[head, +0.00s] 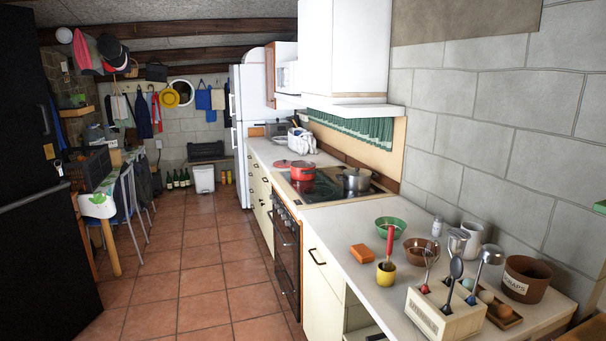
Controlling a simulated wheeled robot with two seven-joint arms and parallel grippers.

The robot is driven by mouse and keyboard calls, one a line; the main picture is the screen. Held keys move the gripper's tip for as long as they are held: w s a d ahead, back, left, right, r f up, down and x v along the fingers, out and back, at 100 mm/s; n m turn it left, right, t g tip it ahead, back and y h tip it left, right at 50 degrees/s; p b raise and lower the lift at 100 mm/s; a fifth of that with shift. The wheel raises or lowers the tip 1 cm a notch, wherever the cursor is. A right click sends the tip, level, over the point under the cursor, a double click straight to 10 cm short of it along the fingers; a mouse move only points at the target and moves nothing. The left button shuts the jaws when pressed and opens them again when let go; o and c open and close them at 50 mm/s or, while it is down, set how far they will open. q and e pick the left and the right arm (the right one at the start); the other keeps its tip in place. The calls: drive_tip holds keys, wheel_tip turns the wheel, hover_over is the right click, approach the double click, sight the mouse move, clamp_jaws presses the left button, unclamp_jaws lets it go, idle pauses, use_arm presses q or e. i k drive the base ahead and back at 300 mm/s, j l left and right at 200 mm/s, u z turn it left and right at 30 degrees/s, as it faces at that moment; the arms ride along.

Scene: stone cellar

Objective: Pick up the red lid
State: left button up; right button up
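A red lid (281,163) lies low and flat at the left edge of the far counter, by the stove. It is small in the head view and its handle is hard to make out. A red pot (302,172) stands just to its right and nearer, at the back left of the black cooktop. Neither of my grippers is in view.
A steel pot (355,181) sits on the cooktop (318,190). The near counter (355,286) holds a green bowl (390,226), an orange block (362,253), a utensil box (444,312) and a scraps pot (526,279). The tiled floor (205,262) left of the cabinets is clear.

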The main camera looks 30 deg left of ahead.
sight(284, 163)
drive_tip(key=i+j+u, duration=0.35)
drive_tip(key=j, duration=0.2)
drive_tip(key=i+j+u, duration=0.9)
drive_tip(key=i+u, duration=0.15)
drive_tip(key=i, duration=0.35)
drive_tip(key=i+u, duration=0.35)
drive_tip(key=i, duration=0.15)
drive_tip(key=i+j+z, duration=0.15)
drive_tip(key=i+z, duration=0.15)
drive_tip(key=i, duration=0.25)
drive_tip(key=i+j+z, duration=0.3)
drive_tip(key=i, duration=0.25)
drive_tip(key=i+j+z, duration=0.3)
drive_tip(key=i, duration=0.25)
